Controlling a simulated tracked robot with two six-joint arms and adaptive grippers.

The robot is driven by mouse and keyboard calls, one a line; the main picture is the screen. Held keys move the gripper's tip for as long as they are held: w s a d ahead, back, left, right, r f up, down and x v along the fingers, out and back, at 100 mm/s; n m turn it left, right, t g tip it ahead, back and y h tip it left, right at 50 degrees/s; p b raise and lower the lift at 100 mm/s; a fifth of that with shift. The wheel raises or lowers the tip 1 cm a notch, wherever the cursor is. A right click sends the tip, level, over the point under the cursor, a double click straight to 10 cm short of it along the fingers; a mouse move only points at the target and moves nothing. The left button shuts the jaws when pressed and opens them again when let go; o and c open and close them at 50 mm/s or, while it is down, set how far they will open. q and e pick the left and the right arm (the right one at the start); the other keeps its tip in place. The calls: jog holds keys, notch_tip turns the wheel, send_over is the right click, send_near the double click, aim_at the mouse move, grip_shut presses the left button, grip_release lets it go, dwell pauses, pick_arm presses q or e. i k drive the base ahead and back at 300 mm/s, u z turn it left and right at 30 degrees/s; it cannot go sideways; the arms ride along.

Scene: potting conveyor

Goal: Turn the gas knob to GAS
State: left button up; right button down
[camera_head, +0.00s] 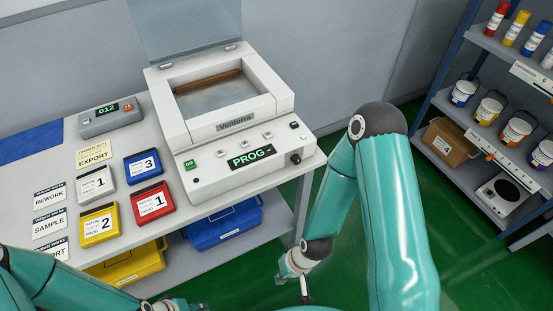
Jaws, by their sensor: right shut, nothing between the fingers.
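The white machine (228,125) stands on the bench with its clear lid raised. A black knob (296,158) sits at the right end of its front panel, beside the lit display (250,157) reading PROG. The knob's markings are too small to read. My right gripper (305,292) is low in front of the bench's right end, below and apart from the knob. It is shut and empty. My left arm comes in at the bottom left; its gripper is cut off by the lower edge.
Red, blue, yellow and grey labelled boxes (152,203) lie left of the machine. A grey device (107,119) reading 012 stands behind them. Blue (222,226) and yellow bins sit under the bench. A shelf (455,150) with buckets stands at the right, with green floor between.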

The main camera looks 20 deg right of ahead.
aim_at(296, 159)
jog(key=u, duration=0.5)
jog(key=k, duration=1.5)
jog(key=z, duration=0.5)
jog(key=i, duration=1)
jog(key=u, duration=0.1)
